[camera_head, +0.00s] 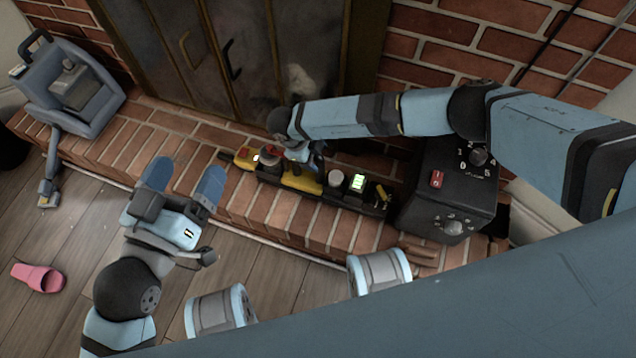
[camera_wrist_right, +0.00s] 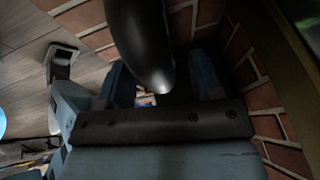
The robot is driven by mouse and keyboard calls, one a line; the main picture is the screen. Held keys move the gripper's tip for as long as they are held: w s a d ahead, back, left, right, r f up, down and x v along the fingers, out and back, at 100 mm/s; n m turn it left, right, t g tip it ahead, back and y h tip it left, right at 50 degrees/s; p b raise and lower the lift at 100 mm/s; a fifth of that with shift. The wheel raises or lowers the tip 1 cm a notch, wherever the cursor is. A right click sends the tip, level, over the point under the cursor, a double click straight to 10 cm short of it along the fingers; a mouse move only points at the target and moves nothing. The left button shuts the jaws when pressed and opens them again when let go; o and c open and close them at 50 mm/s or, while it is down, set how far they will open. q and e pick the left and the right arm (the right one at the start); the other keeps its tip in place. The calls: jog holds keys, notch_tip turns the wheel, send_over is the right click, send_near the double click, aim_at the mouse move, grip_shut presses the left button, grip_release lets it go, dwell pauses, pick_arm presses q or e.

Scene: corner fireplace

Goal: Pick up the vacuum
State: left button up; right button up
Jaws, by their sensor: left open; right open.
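A blue-grey appliance with a dark carry handle (camera_head: 70,88) stands at the left end of the brick hearth and looks like the vacuum. A short tube with a nozzle (camera_head: 48,188) hangs from it over the hearth edge. My left gripper (camera_head: 183,182) is open and empty, above the hearth's front edge, to the right of and apart from the appliance. My right gripper (camera_head: 305,160) is open over a yellow-and-black device (camera_head: 298,181) farther right; contact there is unclear. In the right wrist view, a dark rounded shape (camera_wrist_right: 143,45) partly hides the space between the fingers.
A black box with dials (camera_head: 450,187) stands at the hearth's right end, beside my right arm. Metal fireplace doors (camera_head: 235,60) close off the back. A pink slipper (camera_head: 38,278) lies on the wooden floor, which is otherwise clear at lower left.

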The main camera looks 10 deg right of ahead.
grip_shut()
pick_arm(q)
jog(key=shift+r, duration=0.1)
pick_arm(e)
jog(key=shift+r, duration=0.15)
jog(key=shift+r+p, duration=0.3)
jog(key=shift+r, duration=0.2)
pick_arm(q)
notch_tip(320, 180, up, 6)
jog(key=r+t+p, duration=0.1)
jog(key=t+p, duration=0.2)
jog(key=p, duration=0.1)
jog(key=shift+a+f+n+g+y+p, duration=0.15)
jog(key=shift+a+f+g+y+p, duration=0.15)
jog(key=shift+f, duration=0.4)
jog(key=shift+a+f+n+g+y+p, duration=0.1)
jog(key=shift+a+f+g+y+p, duration=0.25)
jog(key=shift+f, duration=0.4)
jog(key=shift+a+f+n+g+y+p, duration=0.2)
jog(key=shift+f+g+p, duration=0.2)
jog(key=shift+f, duration=0.3)
pick_arm(e)
notch_tip(320, 180, up, 19)
